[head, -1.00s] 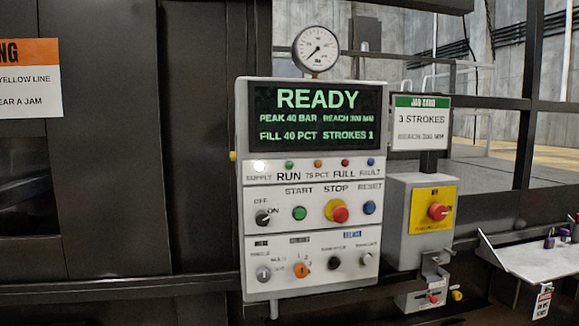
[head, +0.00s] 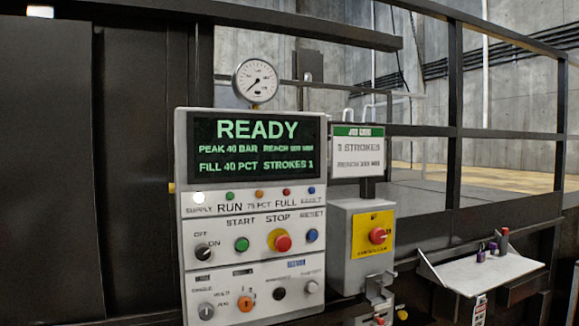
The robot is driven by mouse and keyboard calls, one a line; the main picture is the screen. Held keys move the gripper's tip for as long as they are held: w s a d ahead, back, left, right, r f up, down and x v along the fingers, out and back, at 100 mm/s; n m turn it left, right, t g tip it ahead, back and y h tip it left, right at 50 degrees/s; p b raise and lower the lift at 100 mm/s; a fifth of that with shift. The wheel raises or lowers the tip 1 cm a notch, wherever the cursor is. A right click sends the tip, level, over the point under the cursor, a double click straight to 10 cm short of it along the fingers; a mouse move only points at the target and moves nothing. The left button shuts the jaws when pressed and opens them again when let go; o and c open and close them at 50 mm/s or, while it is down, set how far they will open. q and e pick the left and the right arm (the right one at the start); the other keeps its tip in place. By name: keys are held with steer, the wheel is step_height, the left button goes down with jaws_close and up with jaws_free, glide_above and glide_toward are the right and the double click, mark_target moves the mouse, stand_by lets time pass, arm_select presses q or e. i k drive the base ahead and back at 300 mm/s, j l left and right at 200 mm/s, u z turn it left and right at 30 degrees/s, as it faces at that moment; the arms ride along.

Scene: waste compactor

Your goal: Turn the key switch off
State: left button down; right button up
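The white control panel (head: 186,225) stands at left of centre in the head view, with a green READY screen (head: 253,146) on top. A dark rotary switch (head: 205,253) marked OFF and ON sits at the left of its middle row. A light mark on it points toward ON. A grey switch (head: 206,311) sits at the lower left, and another grey one (head: 312,286) at the lower right. Their small labels are blurred, so I cannot tell which is the key switch. Neither of my grippers is in view.
An orange selector (head: 245,303), green START button (head: 242,244) and red STOP button (head: 282,242) are close by. A red emergency button (head: 378,236) is on the box at right. A small shelf (head: 485,268) juts out further right. Dark railings stand behind.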

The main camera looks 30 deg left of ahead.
mark_target(203, 252)
steer(key=u, duration=1.3)
